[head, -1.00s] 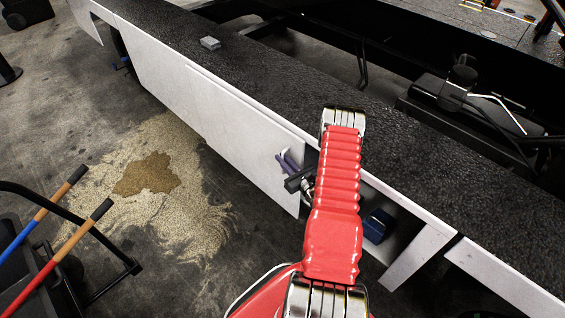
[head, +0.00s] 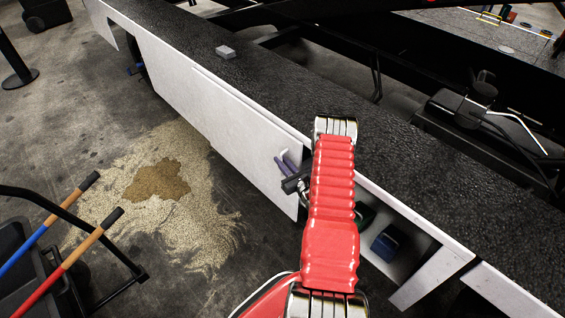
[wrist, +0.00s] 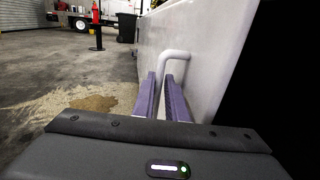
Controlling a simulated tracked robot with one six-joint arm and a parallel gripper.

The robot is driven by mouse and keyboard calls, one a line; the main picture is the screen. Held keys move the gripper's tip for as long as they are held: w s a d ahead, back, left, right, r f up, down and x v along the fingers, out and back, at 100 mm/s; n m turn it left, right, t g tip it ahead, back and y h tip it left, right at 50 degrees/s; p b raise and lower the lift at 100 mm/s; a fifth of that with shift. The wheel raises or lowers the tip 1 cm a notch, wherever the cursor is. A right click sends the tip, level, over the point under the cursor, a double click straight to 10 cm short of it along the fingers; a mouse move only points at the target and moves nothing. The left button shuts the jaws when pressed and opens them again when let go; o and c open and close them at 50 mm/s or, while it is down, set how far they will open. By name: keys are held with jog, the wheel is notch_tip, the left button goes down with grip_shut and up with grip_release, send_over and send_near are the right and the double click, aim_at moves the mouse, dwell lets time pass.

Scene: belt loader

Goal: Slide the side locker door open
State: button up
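The locker door (head: 235,135) is a flat white panel on the side of the loader (head: 440,200). It stands to the left of an open gap in the side, with a blue box (head: 385,243) showing inside. The door has a white bent handle (wrist: 175,56) near its right end. My gripper (wrist: 161,82) has its two purple fingers on either side of the handle's bar, shut on it. In the head view the fingers (head: 287,163) show at the handle; my red arm sleeve hides part of the opening.
A grey block (head: 226,52) lies on the loader's black top. Spilled granules with a brown wet patch (head: 158,180) cover the floor left of the door. A cart with blue and red handles (head: 62,262) stands at lower left. A post (head: 18,72) stands at far left.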

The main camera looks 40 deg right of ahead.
jog(key=shift+o, duration=0.5)
jog(key=shift+s, duration=0.2)
jog(key=s+a, duration=0.2)
jog(key=s, duration=1.1)
jog(key=shift+s+a, duration=0.15)
jog(key=shift+a, duration=0.05)
